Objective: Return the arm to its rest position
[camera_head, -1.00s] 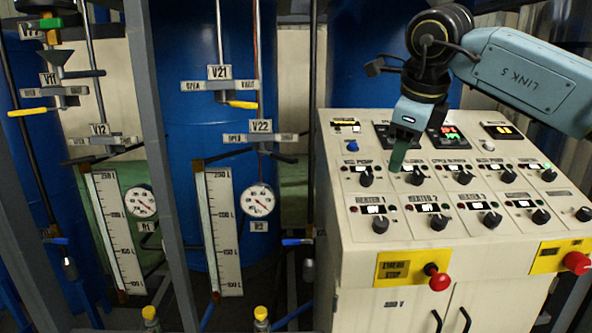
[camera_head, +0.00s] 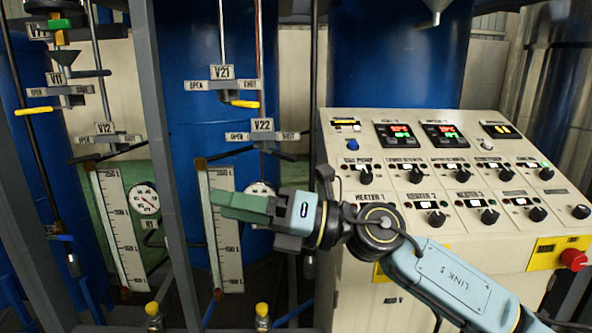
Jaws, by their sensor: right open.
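My right gripper (camera_head: 236,206) points left, with its green fingers in front of the right-hand level scale (camera_head: 226,245) and the lower gauge beside it. It is open and I see nothing held in it. My right arm comes in from the lower right and crosses in front of the control panel (camera_head: 400,172), covering part of its lower left face. My left gripper is not in view.
Valves V21 (camera_head: 222,85) and V22 (camera_head: 262,137) sit on pipes above the gripper. A grey frame post (camera_head: 160,150) stands to its left. Two yellow-capped fittings (camera_head: 262,309) are below. A red button (camera_head: 573,259) is at the right of the cabinet.

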